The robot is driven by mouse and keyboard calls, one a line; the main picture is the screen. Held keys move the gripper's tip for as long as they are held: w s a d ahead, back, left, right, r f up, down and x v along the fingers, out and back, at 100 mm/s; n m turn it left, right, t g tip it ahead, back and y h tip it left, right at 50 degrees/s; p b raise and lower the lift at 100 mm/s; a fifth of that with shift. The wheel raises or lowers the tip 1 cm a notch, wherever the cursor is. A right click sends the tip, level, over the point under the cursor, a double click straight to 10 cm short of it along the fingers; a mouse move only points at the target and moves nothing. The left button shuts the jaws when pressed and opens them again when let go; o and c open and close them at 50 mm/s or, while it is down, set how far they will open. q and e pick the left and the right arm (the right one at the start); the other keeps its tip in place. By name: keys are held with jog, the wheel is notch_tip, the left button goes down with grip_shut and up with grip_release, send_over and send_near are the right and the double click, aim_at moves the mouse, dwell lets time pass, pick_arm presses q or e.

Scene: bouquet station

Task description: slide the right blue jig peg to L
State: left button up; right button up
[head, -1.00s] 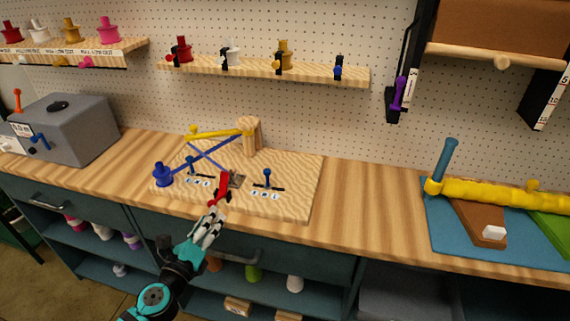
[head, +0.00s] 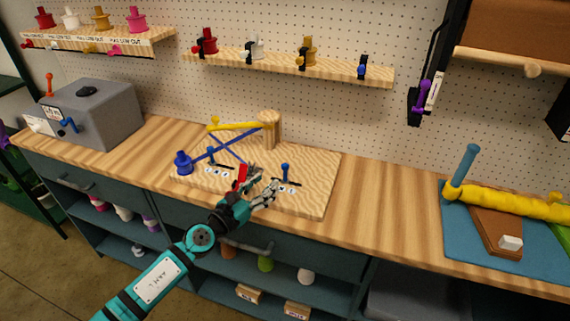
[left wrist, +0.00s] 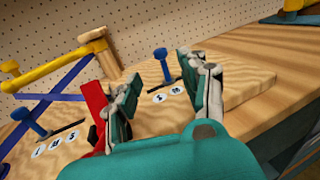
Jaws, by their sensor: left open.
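The right blue jig peg (head: 285,170) stands upright about midway along its short dark slot on the wooden jig board (head: 318,198). Small white letter labels lie along the slot's near side; some are hidden by my fingers. My left gripper (head: 268,186) is open and empty, just left of and in front of this peg. In the left wrist view the peg (left wrist: 162,62) shows beyond and between the spread fingers (left wrist: 168,80), with no contact that I can see. The left blue peg (head: 211,155) stands in its own slot. My right gripper is out of view.
A red lever (left wrist: 95,105) stands close beside my left finger. Crossed blue bars, a yellow arm (head: 236,126) on a wooden post (head: 269,130) and a blue spool (head: 182,162) occupy the board's back and left. The counter right of the board is clear.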

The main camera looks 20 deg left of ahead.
aim_at(287, 168)
pick_arm(q)
jog(key=b+x, duration=0.1)
jog(key=x, duration=0.8)
jog(key=shift+w+d, duration=0.15)
jog(key=shift+w, duration=0.1)
jog(key=shift+c, duration=0.3)
grip_shut()
jog(key=shift+f, duration=0.1)
jog(key=shift+w+d+f, duration=0.15)
jog(key=shift+w+f, duration=0.05)
jog(key=shift+f, duration=0.1)
